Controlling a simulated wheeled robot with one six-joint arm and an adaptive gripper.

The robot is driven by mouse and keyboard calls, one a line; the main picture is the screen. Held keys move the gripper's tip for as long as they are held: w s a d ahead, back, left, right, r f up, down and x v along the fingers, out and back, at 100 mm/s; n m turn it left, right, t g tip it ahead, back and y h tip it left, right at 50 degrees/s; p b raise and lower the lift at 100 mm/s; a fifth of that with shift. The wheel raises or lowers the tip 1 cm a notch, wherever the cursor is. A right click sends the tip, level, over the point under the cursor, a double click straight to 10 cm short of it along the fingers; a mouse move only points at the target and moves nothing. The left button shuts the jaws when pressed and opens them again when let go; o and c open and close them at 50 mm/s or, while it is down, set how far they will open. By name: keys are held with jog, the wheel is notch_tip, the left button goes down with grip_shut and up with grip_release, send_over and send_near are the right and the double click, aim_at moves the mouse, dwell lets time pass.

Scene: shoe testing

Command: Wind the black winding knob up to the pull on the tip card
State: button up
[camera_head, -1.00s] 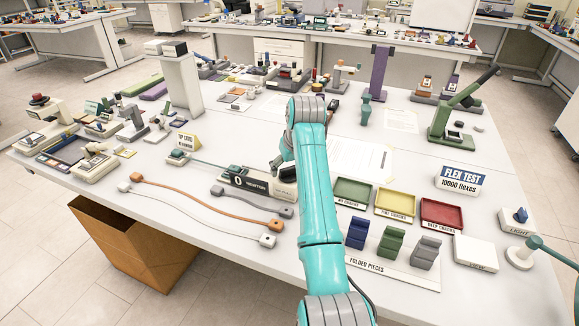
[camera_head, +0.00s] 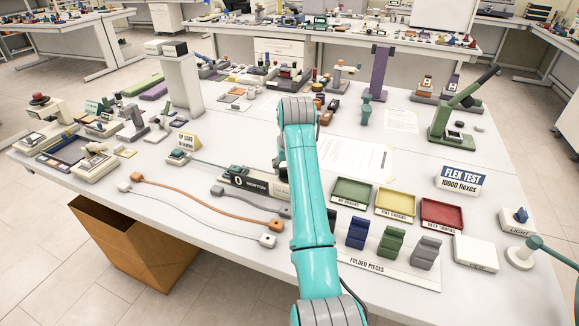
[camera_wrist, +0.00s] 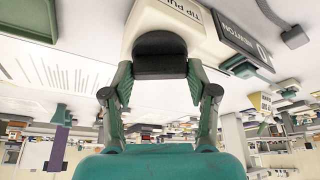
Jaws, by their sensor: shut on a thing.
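The black winding knob (camera_wrist: 160,55) sits between the fingers of my gripper (camera_wrist: 160,72) in the wrist view. My gripper is shut on it. The knob is on the end of the cream tip-pull device (camera_wrist: 172,24), which appears upside down there. In the head view my arm hides the knob and most of my gripper. The device's dark panel (camera_head: 245,183) reads 0 NEWTON; it also shows in the wrist view (camera_wrist: 240,46). The yellow tip card (camera_head: 187,142) stands to the left; its lower line is too small to read surely.
A thin line runs from the device to a small teal-topped block (camera_head: 178,157). Orange and grey cables (camera_head: 205,205) lie in front. Green, yellow and red trays (camera_head: 441,214) and folded pieces (camera_head: 392,242) are right of my arm. Papers (camera_head: 352,160) lie behind.

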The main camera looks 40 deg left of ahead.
jog(key=m+h, duration=0.1)
jog(key=m, duration=0.2)
jog(key=m+t+h, duration=0.1)
jog(key=m, duration=0.2)
jog(key=shift+s+a, duration=0.1)
dwell(0.5)
jog(key=o, duration=1.2)
jog(key=shift+c, duration=0.2)
jog(key=shift+r, duration=0.1)
jog(key=v, duration=1.1)
jog(key=shift+s+r, duration=0.25)
jog(key=shift+r, duration=0.1)
jog(key=shift+a, duration=0.1)
